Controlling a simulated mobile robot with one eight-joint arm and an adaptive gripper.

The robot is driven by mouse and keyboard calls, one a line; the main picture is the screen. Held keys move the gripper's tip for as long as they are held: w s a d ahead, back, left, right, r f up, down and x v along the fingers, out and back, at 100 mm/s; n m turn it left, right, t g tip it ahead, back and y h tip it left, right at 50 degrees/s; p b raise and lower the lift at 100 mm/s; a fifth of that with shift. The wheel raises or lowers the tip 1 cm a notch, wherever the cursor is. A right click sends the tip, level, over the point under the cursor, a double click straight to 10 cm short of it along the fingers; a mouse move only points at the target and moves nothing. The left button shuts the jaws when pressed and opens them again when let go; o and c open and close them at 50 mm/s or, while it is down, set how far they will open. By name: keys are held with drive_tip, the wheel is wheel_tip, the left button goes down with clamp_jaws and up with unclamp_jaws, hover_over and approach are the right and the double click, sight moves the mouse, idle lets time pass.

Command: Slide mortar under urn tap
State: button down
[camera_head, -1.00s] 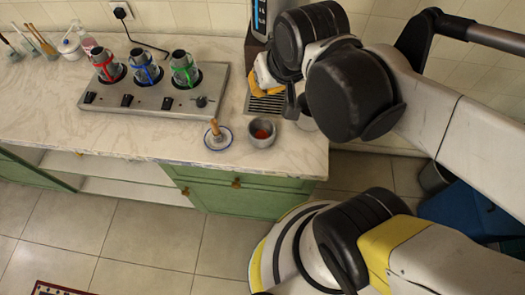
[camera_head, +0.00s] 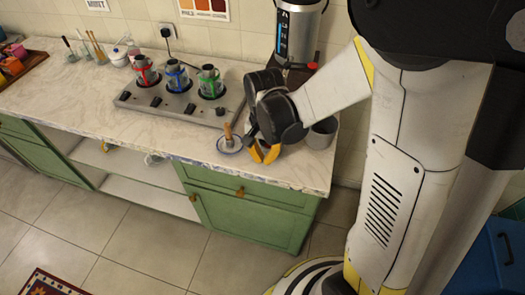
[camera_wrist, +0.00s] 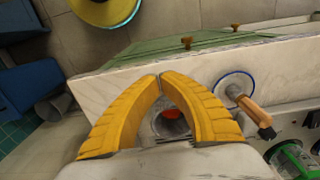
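The mortar (camera_wrist: 172,122) is a small grey bowl with something red inside. My gripper (camera_head: 264,160) is low over the counter's front right part, at the mortar. In the wrist view its curved fingers (camera_wrist: 160,75) come together at the tips and appear shut, with nothing clearly held between them. The silver urn (camera_head: 298,35) with a dark front panel stands at the back right.
A steel burner unit (camera_head: 180,106) with several glass pots is behind. The front edge is close.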

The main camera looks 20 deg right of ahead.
sight(266, 168)
wheel_tip(266, 168, down, 6)
drive_tip(key=shift+f+b, duration=0.15)
drive_tip(key=shift+b, duration=1.05)
drive_tip(key=shift+w+d+f+b, duration=0.15)
drive_tip(key=shift+w+d+b, duration=0.1)
drive_tip(key=shift+w+d, duration=0.3)
drive_tip(key=shift+w+d+f+b, duration=0.2)
drive_tip(key=shift+w+d, duration=0.15)
drive_tip(key=shift+w, duration=0.3)
drive_tip(key=shift+w+d+r, duration=0.15)
drive_tip(key=shift+w+d, duration=0.15)
drive_tip(key=shift+w, duration=0.15)
drive_tip(key=w+d, duration=0.3)
drive_tip(key=w, duration=0.1)
drive_tip(key=w+d, duration=0.3)
drive_tip(key=w, duration=0.2)
drive_tip(key=w+d, duration=0.3)
drive_tip(key=w, duration=0.1)
drive_tip(key=shift+w+d, duration=0.2)
drive_tip(key=shift+d, duration=0.15)
drive_tip(key=shift+s, duration=0.1)
